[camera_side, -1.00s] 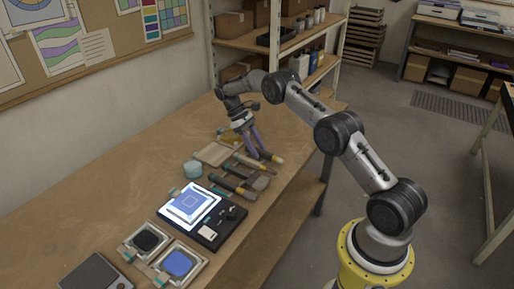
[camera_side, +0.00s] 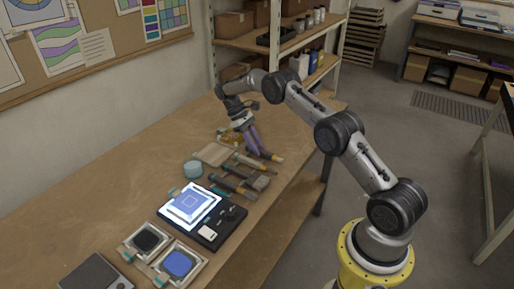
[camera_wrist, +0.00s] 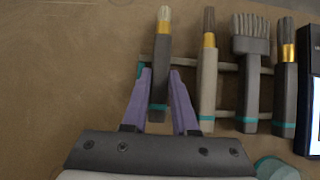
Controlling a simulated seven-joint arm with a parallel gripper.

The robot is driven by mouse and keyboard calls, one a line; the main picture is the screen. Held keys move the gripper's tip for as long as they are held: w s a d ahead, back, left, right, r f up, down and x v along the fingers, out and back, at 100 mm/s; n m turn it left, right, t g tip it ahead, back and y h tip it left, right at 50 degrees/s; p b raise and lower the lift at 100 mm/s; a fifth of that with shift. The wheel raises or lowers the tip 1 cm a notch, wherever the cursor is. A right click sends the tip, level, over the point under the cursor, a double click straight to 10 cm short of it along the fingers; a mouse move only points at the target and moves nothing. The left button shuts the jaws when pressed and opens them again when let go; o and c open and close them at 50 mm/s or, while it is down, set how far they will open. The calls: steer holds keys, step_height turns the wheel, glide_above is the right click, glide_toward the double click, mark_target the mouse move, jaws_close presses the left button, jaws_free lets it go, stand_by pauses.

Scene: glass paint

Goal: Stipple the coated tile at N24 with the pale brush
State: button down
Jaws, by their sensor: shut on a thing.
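The pale brush (camera_wrist: 162,45), with cream bristles, a brass ferrule and a dark handle with a teal band, lies at the left end of the brush rack (camera_wrist: 226,61) in the wrist view. My gripper (camera_wrist: 160,73) has its two purple fingers shut on its handle; in the side view my gripper (camera_side: 255,148) is low over the far end of the rack. A pale tile with a blue square outline (camera_side: 191,203) lies on the bright light panel. No N24 label is readable. Whether the brush is lifted off the rack, I cannot tell.
Beside it lie a dark-tipped brush (camera_wrist: 208,75), a broad brush (camera_wrist: 249,70) and another dark brush (camera_wrist: 285,75). A teal jar (camera_side: 193,169) stands near the panel. A black pad (camera_side: 146,240) and a blue pad (camera_side: 179,263) lie in frames in front.

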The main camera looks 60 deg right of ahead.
steer(key=shift+r, duration=3.45)
steer(key=w+a+r+n+t, duration=0.1)
steer(key=w+a+r+t, duration=0.2)
steer(key=a, duration=0.8)
steer(key=w+a+r+n+t, duration=0.2)
steer(key=w+a+t, duration=0.15)
steer(key=a, duration=0.75)
steer(key=w+a+r+n+t, duration=0.15)
steer(key=a+t, duration=0.25)
steer(key=a, duration=0.7)
steer(key=shift+w+f+m+h, duration=0.15)
steer(key=shift+w+f, duration=0.05)
steer(key=shift+f, duration=0.65)
steer(key=shift+w+f+m+h, duration=0.1)
steer(key=shift+w+f+h, duration=0.05)
steer(key=shift+f, duration=0.65)
steer(key=shift+f, duration=0.55)
steer(key=shift+r, duration=1.15)
